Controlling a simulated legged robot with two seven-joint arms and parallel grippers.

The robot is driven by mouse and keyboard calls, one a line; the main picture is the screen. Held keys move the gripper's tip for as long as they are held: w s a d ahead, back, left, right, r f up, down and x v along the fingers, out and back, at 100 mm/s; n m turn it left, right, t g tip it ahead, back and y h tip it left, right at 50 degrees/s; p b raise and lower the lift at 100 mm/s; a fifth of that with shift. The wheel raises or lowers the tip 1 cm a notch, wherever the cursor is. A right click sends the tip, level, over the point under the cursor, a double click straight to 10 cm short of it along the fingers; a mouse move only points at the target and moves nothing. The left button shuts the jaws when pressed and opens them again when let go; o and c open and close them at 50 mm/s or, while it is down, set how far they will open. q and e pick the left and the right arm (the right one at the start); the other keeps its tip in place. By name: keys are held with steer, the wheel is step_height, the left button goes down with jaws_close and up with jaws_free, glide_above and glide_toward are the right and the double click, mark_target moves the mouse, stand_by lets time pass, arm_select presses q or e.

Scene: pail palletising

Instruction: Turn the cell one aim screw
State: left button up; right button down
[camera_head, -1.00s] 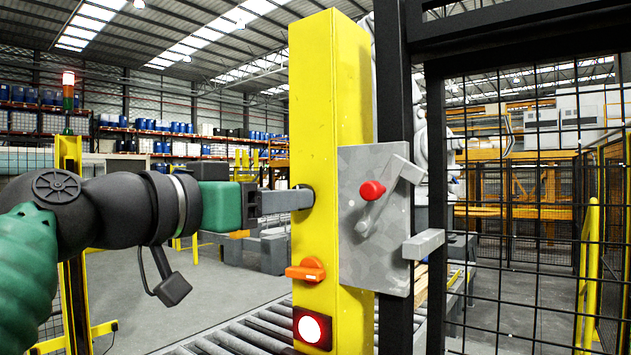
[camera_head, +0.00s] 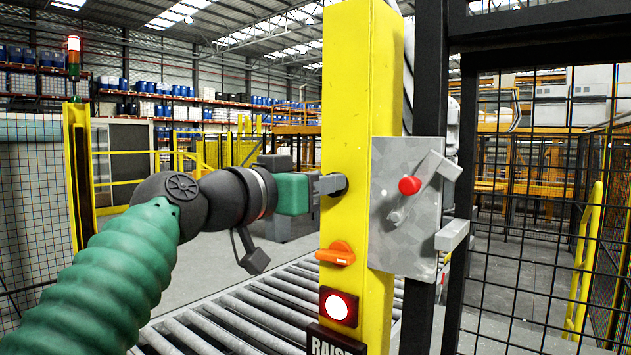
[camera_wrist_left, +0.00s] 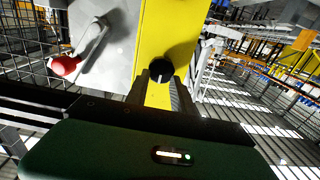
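The yellow post (camera_head: 361,100) stands in the middle of the head view. A round black slotted screw head (camera_wrist_left: 161,69) is set in its face in the left wrist view, which I take for the aim screw. In the head view its dark edge (camera_head: 341,183) shows beside my fingertips. My left gripper (camera_head: 330,185) reaches in from the left, at the post's face. In the wrist view its two fingers (camera_wrist_left: 162,83) are apart, with the screw head just beyond and between their tips. I cannot tell whether they touch it. My right gripper is not in view.
An orange rotary handle (camera_head: 336,253) and a lit red-framed button (camera_head: 338,307) sit below on the post. A grey plate (camera_head: 405,235) with a red-knobbed lever (camera_head: 410,186) is right of it. Mesh fencing (camera_head: 535,215) stands further right. A roller conveyor (camera_head: 240,310) lies behind the post.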

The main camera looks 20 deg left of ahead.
arm_select(q)
steer(key=shift+w+d+f, duration=0.1)
jaws_close()
